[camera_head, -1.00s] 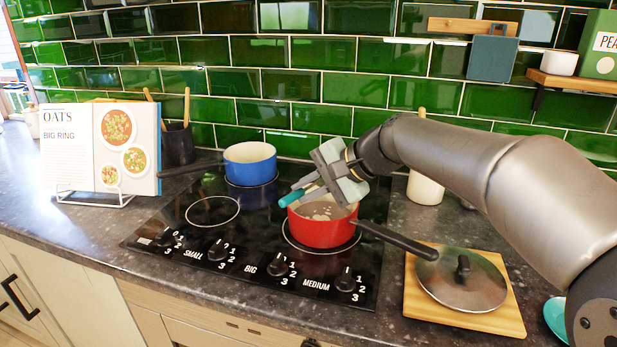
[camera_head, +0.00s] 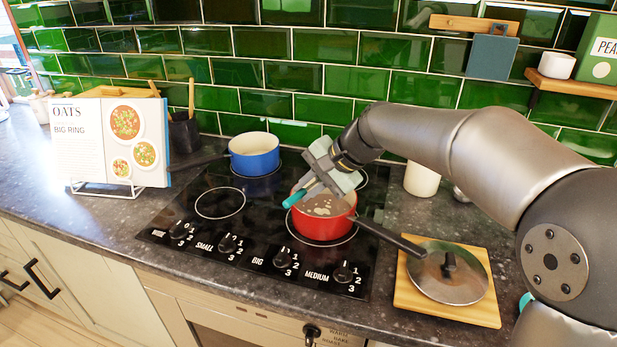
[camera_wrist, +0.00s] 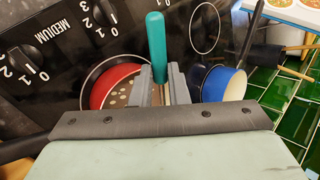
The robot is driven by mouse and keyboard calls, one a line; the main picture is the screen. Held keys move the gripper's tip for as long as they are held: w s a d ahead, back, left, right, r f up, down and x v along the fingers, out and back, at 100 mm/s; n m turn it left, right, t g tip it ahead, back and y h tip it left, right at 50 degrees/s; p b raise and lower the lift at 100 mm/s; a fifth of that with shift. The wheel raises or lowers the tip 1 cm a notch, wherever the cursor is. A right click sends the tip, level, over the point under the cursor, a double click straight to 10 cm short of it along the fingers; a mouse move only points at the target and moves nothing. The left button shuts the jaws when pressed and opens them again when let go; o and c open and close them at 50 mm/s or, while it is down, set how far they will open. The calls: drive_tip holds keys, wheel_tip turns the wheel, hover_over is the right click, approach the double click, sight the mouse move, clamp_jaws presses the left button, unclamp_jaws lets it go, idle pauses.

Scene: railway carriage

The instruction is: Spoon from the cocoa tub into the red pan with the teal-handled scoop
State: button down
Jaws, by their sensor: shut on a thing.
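The red pan (camera_head: 322,222) sits on a ring of the black hob, its dark handle pointing to the lower right. It holds a greyish-brown content with pale lumps, and it also shows in the wrist view (camera_wrist: 97,88). My gripper (camera_head: 318,178) is above the pan's rim and is shut on the teal-handled scoop (camera_wrist: 156,45). The teal handle end (camera_head: 291,200) sticks out to the left over the pan. The scoop's bowl is hidden behind the gripper. I cannot make out a cocoa tub for certain.
A blue pan (camera_head: 254,157) stands at the back of the hob. A lid (camera_head: 452,275) lies on a wooden board (camera_head: 484,312) at the right. A white container (camera_head: 421,180) stands behind my arm. A recipe book (camera_head: 118,145) stands at the left.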

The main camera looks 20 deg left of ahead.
drive_tip(key=shift+w+a+r+g+h+p, duration=0.2)
drive_tip(key=shift+h+p, duration=0.65)
drive_tip(key=shift+p, duration=1.75)
drive_tip(key=shift+s+a+r+g+h+p, duration=0.15)
drive_tip(key=shift+r+h+p, duration=0.45)
drive_tip(key=shift+p, duration=2.05)
drive_tip(key=shift+w+a+g+h+p, duration=0.15)
drive_tip(key=shift+h+p, duration=0.9)
drive_tip(key=shift+p, duration=1.55)
drive_tip(key=shift+a+n+h+p, duration=0.15)
drive_tip(key=shift+n+h+p, duration=0.15)
drive_tip(key=shift+h+p, duration=0.35)
drive_tip(key=shift+g+h, duration=0.3)
drive_tip(key=shift+h, duration=0.25)
